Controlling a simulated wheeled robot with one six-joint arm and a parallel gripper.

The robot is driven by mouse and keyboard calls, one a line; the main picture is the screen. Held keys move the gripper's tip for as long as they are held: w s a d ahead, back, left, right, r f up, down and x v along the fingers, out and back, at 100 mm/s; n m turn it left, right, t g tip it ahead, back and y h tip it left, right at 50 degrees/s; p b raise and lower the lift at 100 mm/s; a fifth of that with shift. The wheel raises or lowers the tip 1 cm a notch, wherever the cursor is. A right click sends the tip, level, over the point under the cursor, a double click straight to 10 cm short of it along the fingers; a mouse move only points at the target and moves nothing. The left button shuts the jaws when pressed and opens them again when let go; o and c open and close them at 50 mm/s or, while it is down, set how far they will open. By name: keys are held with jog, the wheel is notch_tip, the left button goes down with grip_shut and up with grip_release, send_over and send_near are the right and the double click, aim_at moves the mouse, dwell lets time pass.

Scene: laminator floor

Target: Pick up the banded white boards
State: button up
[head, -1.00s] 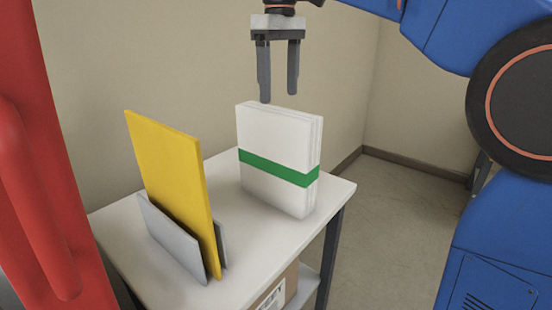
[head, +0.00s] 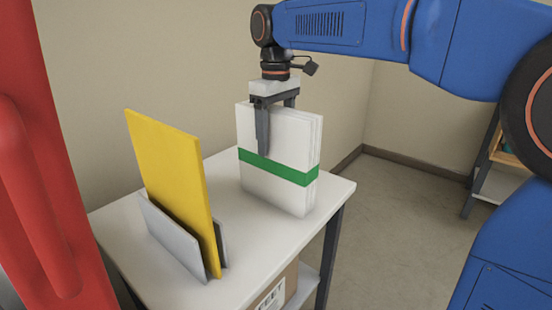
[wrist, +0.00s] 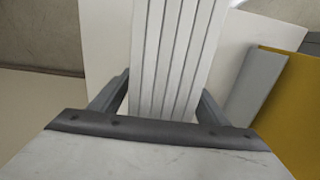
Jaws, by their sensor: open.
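The banded white boards (head: 272,191) stand upright as a stack on a white table (head: 190,213), with a green band around their middle. In the wrist view the top edges of the several boards (wrist: 172,60) run between the two fingers. My gripper (head: 277,150) is open and lowered over the top of the stack. One finger is in front of the near face, and the other is mostly hidden behind the boards. In the wrist view a finger (wrist: 108,95) shows on each side, with visible gaps to the boards.
A yellow board (head: 173,185) stands in a grey holder (head: 172,238) left of the stack. A red upright structure (head: 40,170) is at the left edge. The wall is behind the table. A cardboard box (head: 277,290) sits below the tabletop. A shelf (head: 497,180) stands at the right.

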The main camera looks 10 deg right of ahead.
jog(key=shift+f, duration=1)
jog(key=c, duration=1.6)
